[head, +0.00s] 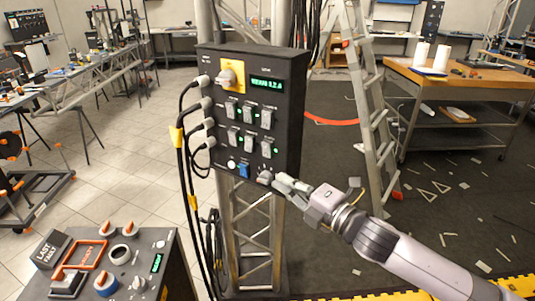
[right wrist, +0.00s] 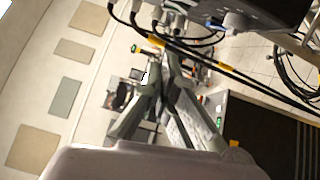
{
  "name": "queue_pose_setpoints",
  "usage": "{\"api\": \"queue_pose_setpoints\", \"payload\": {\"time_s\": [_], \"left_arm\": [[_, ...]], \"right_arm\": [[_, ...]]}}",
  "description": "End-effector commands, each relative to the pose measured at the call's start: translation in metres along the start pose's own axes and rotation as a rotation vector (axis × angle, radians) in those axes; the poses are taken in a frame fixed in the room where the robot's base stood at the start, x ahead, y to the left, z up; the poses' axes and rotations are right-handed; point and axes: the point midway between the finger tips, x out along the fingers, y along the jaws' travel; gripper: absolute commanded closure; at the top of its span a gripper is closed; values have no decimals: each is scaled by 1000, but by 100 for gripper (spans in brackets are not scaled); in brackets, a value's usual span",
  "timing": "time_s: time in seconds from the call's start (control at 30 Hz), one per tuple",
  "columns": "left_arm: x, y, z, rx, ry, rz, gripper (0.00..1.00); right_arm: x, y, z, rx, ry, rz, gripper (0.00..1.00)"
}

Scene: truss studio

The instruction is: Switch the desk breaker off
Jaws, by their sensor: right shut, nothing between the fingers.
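A dark breaker box (head: 212,110) is mounted on the truss in the middle of the head view. It carries a rotary switch (head: 229,75) on a yellow plate, a green-lit display (head: 264,84) and two rows of grey breaker switches (head: 249,116) with green lights. Their labels are too small to read, so I cannot tell which is the desk breaker. My right gripper (head: 277,181) is shut and empty at the box's lower right edge, below the switches. In the right wrist view its fingers (right wrist: 168,85) are together, with the box's corner at upper right. My left gripper is out of view.
Black cables (head: 183,130) plug into the box's left side. A console (head: 172,262) with knobs and an orange frame stands at lower left. A ladder (head: 372,120) stands close behind on the right, before a wooden workbench (head: 480,90).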

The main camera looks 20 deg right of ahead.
Motion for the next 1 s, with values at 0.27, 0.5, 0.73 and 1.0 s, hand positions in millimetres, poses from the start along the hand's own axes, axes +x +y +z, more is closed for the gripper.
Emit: {"api": "queue_pose_setpoints", "payload": {"time_s": [0.27, 0.5, 0.73, 1.0], "left_arm": [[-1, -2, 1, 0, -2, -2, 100], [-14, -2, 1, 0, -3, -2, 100], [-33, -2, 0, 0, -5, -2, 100], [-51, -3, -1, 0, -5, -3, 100]], "right_arm": [[2, 0, 1, 3, -2, 0, 100], [28, 4, 1, 5, -2, 2, 100], [79, 5, 1, 7, -3, 2, 100], [106, 2, 26, 2, -4, -4, 100]]}}
